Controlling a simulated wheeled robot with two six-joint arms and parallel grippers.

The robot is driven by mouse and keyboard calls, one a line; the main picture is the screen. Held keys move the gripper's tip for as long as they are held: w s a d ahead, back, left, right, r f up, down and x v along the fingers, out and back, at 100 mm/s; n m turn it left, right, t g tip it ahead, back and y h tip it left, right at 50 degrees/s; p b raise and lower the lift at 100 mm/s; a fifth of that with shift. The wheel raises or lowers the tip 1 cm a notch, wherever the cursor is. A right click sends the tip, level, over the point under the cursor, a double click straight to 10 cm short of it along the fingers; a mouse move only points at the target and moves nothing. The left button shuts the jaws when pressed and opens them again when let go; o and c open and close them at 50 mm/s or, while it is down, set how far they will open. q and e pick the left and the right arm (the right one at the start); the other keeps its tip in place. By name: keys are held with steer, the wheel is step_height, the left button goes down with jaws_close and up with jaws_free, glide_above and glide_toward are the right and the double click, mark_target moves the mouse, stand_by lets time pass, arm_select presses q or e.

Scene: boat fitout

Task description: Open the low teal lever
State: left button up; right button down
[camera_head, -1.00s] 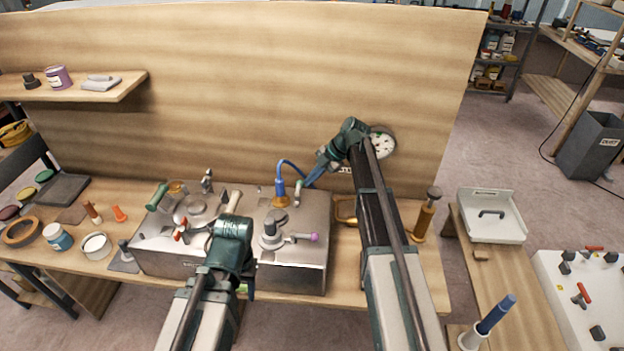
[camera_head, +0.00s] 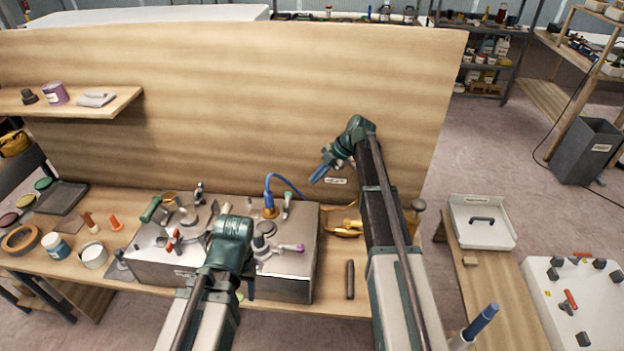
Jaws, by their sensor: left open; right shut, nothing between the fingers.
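A small bright green piece (camera_head: 240,297) shows low at the front of the metal box (camera_head: 290,285), beside my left wrist; it may be the low teal lever, but it is mostly hidden. A lever with a dark green handle (camera_head: 151,209) stands at the box's back left corner. A pale green handle (camera_head: 287,199) stands upright at the back right. My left gripper (camera_head: 250,288) points down at the box front; its fingertips are mostly hidden behind my arm. My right gripper (camera_head: 321,173) has blue fingers, shut and empty, raised in front of the wooden panel and above the box.
A dark rod (camera_head: 350,280) lies on the bench right of the box. Jars and a tape roll (camera_head: 21,240) crowd the left. The wooden panel (camera_head: 230,100) closes the back.

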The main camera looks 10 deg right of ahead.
arm_select(q)
step_height(320, 180, up, 4)
steer(key=p, duration=0.2)
steer(key=shift+f+p, duration=0.1)
steer(key=shift+p, duration=0.2)
arm_select(e)
steer(key=r, duration=0.1)
steer(key=d+r, duration=0.2)
steer(key=shift+w+d+r, duration=0.15)
steer(key=shift+w+r, duration=0.25)
steer(key=s+a+f+m+h, duration=0.1)
steer(key=s+a+m, duration=0.4)
steer(key=s, duration=0.6)
steer(key=s+a+f+m+g+h, duration=0.1)
steer(key=s+a+m+h, duration=0.3)
steer(key=s, duration=0.7)
steer(key=s+a+f+m+g+h, duration=0.1)
steer(key=s+a+m+h, duration=0.2)
steer(key=s+a+m, duration=0.5)
steer(key=s+m, duration=0.3)
steer(key=shift+a+f, duration=0.2)
steer(key=shift+f, duration=0.15)
arm_select(q)
steer(key=shift+d, duration=0.1)
arm_select(e)
steer(key=shift+d, duration=0.15)
